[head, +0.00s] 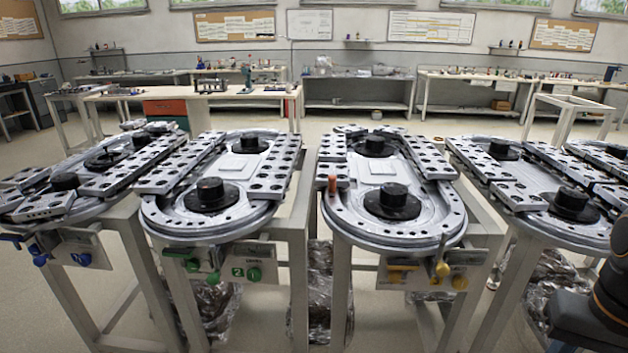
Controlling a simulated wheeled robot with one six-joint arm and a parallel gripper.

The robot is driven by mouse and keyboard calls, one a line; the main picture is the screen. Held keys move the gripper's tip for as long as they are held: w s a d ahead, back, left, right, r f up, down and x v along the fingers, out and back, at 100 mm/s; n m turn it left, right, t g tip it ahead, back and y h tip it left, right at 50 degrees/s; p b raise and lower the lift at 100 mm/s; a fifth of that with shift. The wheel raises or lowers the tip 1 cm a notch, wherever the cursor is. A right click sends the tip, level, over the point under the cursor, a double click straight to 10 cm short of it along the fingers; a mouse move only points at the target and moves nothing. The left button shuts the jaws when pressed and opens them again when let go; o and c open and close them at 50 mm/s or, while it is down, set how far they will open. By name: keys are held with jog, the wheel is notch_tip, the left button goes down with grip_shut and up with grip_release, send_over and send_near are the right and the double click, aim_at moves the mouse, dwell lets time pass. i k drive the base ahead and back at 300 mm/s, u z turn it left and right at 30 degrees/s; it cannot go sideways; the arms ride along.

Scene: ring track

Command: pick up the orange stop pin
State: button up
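The orange stop pin (332,184) stands upright on the left side of the ring track (395,235) with yellow fittings, right of the picture's middle. It sits close to the near end of the left row of drilled blocks. Its lower end is hidden in or behind the track surface. Part of my arm shows dark at the lower right edge. My gripper is outside the picture.
A track with green fittings (213,275) stands to the left and one with blue fittings (62,252) further left. Another track (535,215) stands at right. Narrow gaps separate the stands. Workbenches (357,105) line the back wall, with open floor before them.

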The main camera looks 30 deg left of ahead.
aim_at(332, 183)
jog(key=u, duration=0.6)
jog(key=i, duration=0.6)
jog(key=u, duration=0.65)
